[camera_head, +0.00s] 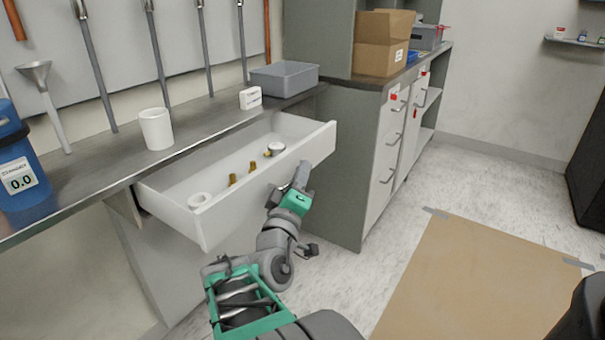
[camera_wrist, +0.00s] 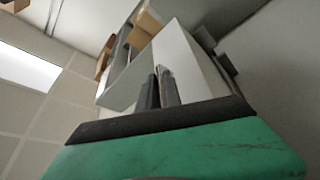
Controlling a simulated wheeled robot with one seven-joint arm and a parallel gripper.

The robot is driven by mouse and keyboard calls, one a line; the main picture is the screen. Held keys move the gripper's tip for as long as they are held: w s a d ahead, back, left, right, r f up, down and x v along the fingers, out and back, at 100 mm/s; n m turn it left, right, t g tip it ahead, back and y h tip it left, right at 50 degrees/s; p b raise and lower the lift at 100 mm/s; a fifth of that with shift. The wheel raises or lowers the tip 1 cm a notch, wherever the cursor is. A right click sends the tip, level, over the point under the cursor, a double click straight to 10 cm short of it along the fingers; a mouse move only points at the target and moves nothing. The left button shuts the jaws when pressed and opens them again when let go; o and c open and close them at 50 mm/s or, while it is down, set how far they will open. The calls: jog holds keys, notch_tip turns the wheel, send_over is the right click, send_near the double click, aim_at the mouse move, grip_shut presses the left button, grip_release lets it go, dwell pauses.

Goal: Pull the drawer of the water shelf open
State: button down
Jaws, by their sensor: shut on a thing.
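The white drawer (camera_head: 240,205) of the water shelf (camera_head: 110,160) stands pulled out from under the dark counter top, its inside visible from above. In it lie a white ring-shaped roll (camera_head: 199,200), brass fittings (camera_head: 233,179) and a small round gauge (camera_head: 274,149). My gripper (camera_head: 301,172) is at the outer face of the drawer front, towards its right end. In the wrist view my gripper's dark fingers (camera_wrist: 158,88) are close together against the white drawer front (camera_wrist: 188,65). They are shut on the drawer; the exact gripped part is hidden.
On the counter stand a blue container (camera_head: 20,165), a white cup (camera_head: 156,129), a small white box (camera_head: 250,98) and a grey bin (camera_head: 284,78). A cabinet (camera_head: 388,140) stands close right of the drawer. Floor with a tan mat (camera_head: 480,290) is clear at right.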

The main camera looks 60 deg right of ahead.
jog(key=c, duration=1.8)
grip_release()
jog(key=v, duration=0.7)
jog(key=shift+a+b, duration=0.3)
jog(key=shift+a, duration=0.05)
jog(key=shift+s+f, duration=0.1)
jog(key=shift+f, duration=0.05)
